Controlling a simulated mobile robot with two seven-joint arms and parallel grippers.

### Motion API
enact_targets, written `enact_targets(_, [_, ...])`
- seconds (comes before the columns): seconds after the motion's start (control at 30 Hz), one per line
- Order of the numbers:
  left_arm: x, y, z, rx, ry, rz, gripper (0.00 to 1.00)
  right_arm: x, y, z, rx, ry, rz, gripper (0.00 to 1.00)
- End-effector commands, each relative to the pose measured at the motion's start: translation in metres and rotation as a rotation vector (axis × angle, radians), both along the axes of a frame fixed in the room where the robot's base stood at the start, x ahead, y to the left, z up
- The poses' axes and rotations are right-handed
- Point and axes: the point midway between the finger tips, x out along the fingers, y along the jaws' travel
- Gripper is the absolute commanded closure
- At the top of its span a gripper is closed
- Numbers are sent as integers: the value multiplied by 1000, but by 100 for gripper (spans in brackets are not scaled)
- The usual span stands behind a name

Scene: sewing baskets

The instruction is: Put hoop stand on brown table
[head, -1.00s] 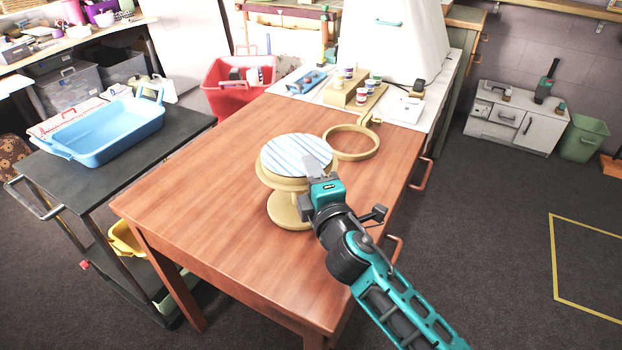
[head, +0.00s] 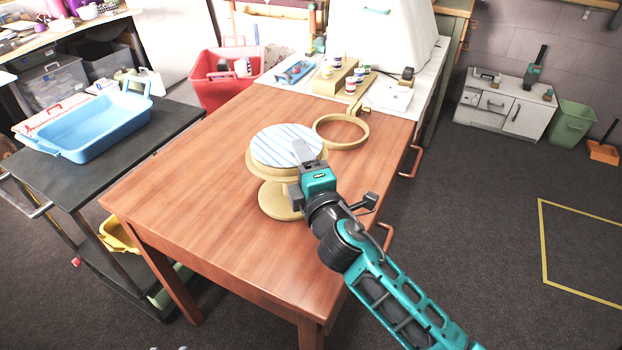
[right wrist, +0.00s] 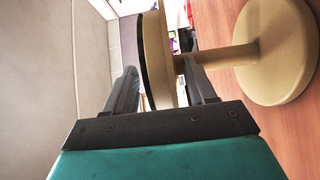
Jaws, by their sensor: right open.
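The hoop stand (head: 279,203) stands upright on the brown table (head: 200,208), with a round base, a short post and a tilted hoop of blue-and-white striped cloth on top. My right gripper (head: 303,158) is at the hoop's near right edge. In the right wrist view, the hoop's rim (right wrist: 158,60) lies between the two open fingers (right wrist: 160,92), and the stand's base (right wrist: 278,50) rests on the wood at right. I cannot tell whether the fingers touch the rim. My left gripper is not in view.
A loose wooden hoop (head: 341,143) lies just behind the stand. Paint pots on a wooden block (head: 338,85) stand on the white surface beyond. A black cart (head: 55,185) with a blue tub (head: 88,130) is at left. The table's front left is clear.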

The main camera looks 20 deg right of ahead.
Motion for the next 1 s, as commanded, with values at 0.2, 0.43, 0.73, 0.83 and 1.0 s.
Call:
enact_targets(0.2, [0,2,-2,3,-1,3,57,-37,-1,-3,1,5,1,45])
enact_targets(0.43, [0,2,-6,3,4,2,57,-83,-1,-3,2,3,1,45])
enact_targets(0.73, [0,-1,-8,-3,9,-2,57,-115,-2,-2,1,2,0,45])
enact_targets(0.83, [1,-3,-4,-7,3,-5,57,-118,-2,-1,0,1,0,45])
enact_targets(1.0, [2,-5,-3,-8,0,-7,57,-119,-2,-1,0,0,0,45])
